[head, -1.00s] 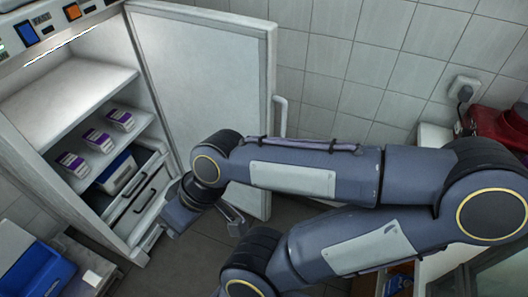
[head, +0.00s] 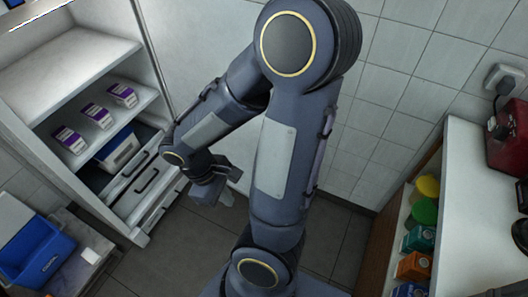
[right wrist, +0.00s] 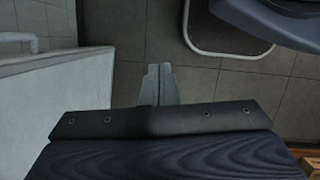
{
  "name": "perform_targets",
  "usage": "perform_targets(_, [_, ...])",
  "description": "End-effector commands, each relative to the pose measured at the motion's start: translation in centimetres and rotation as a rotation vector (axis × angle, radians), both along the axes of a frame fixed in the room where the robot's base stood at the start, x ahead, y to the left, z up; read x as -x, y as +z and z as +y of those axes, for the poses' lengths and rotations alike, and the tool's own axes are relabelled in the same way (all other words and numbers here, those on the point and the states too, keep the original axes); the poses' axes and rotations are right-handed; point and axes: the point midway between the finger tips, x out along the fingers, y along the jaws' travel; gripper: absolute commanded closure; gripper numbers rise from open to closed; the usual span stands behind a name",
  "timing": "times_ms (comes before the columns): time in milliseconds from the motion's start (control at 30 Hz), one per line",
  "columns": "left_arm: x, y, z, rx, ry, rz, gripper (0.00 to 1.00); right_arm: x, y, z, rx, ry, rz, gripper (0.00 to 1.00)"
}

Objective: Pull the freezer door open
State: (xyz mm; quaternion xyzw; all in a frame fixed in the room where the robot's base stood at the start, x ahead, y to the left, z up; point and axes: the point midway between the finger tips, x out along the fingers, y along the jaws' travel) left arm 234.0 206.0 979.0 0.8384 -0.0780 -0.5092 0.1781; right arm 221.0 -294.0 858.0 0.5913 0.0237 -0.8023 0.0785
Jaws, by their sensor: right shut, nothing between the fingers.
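The white freezer (head: 75,55) stands at the left with its interior showing. Its door (head: 190,45) stands wide open, with its right part and handle hidden behind my right arm in the head view. In the right wrist view the door (right wrist: 55,115) is at the left, with a pale bar-shaped handle (right wrist: 22,40) at the upper left. My right gripper (head: 228,196) is low, in front of the open freezer. Its fingers (right wrist: 158,72) are together and empty, apart from the handle. My left gripper is not in view.
Several purple-and-white boxes (head: 96,115) sit on a freezer shelf above drawers (head: 142,180). A blue container (head: 38,250) is at the lower left. A white counter (head: 475,200) with colored items below stands at the right. Bare floor (head: 335,235) lies between.

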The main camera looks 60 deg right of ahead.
Motion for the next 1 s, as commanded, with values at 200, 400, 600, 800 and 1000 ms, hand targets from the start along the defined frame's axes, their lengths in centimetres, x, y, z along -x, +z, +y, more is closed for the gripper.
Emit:
perform_targets(200, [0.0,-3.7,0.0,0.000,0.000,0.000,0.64,0.7,-7.4,-5.5,0.272,0.255,0.348,1.00])
perform_targets(400, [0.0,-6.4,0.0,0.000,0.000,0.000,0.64,-0.4,-11.6,-10.6,0.542,0.548,0.630,1.00])
perform_targets(600, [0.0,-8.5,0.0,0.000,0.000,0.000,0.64,-3.4,-14.7,-14.1,0.786,0.857,0.849,1.00])
perform_targets(800, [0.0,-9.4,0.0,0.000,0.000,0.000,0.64,-5.7,-16.3,-15.3,0.915,1.047,0.952,1.00])
perform_targets(1000, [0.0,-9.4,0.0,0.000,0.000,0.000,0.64,-6.1,-16.4,-16.3,0.937,1.081,0.969,1.00])
